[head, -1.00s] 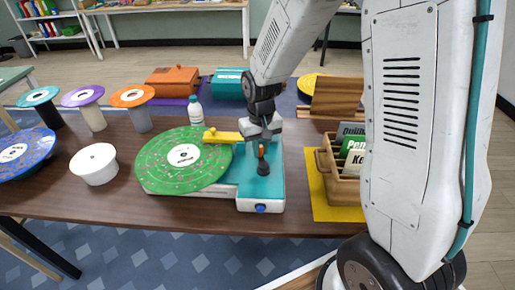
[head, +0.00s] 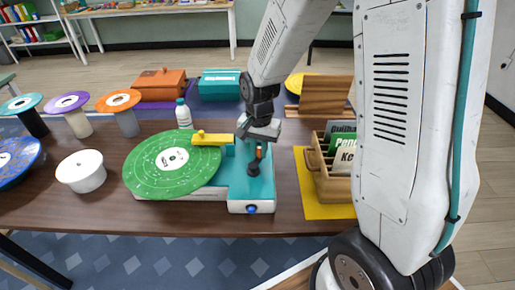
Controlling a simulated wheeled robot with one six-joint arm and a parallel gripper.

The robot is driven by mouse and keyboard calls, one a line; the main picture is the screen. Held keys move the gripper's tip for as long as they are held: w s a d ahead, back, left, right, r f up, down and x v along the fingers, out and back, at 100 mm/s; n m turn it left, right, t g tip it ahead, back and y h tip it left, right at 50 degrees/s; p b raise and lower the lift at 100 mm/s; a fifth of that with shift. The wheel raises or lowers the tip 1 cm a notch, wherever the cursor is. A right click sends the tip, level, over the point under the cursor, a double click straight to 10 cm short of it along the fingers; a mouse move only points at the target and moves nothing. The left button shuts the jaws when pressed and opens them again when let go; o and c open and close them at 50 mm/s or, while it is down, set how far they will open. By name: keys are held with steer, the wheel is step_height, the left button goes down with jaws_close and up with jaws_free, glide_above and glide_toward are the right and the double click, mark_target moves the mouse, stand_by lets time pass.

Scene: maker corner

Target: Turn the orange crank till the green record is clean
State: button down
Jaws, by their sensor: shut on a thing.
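The green record (head: 145,178) lies flat on the left of a teal and white cleaning machine (head: 238,185). It has a white label, and pale specks and marks show on its green face. A yellow arm (head: 208,138) reaches over its back right edge. The orange crank (head: 260,152) stands upright on the machine's teal top, on a dark base. My gripper (head: 259,138) points down from above and is shut on the crank's upper end; the fingertips are partly hidden.
A white pot (head: 81,172) and several discs on stands are at left. A white bottle (head: 184,115) stands behind the record. A wooden crate (head: 335,185) with sleeves sits on a yellow mat (head: 312,208) at right, close to my arm. Bare table lies in front.

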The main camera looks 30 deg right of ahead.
steer(key=shift+m, duration=0.3)
steer(key=c, duration=1.3)
jaws_free()
steer(key=shift+s, duration=0.1)
steer(key=shift+c, duration=0.2)
step_height(320, 180, up, 8)
steer(key=shift+f, duration=0.1)
